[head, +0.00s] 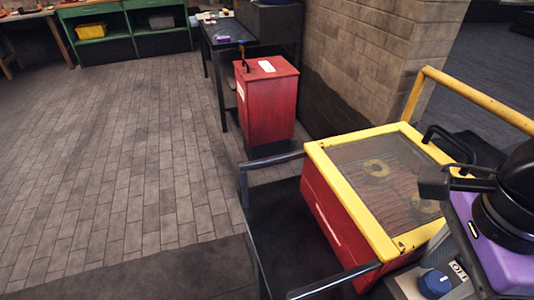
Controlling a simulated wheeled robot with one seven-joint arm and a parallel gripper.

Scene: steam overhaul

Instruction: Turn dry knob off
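A round blue knob (435,284) sits at the bottom right, on a grey panel in front of the red box with the yellow-framed lid. A black arm-like part fills the right edge, with a dark block (433,183) reaching left over the lid, above and apart from the knob. It seems to be part of my arm or gripper. I cannot make out two fingertips or anything held.
The red box has a clear window in its yellow lid frame (322,163) and a black handle. A purple panel (510,268) stands right of the knob. A red cabinet (268,105) and dark table stand behind. The brick floor at left is clear.

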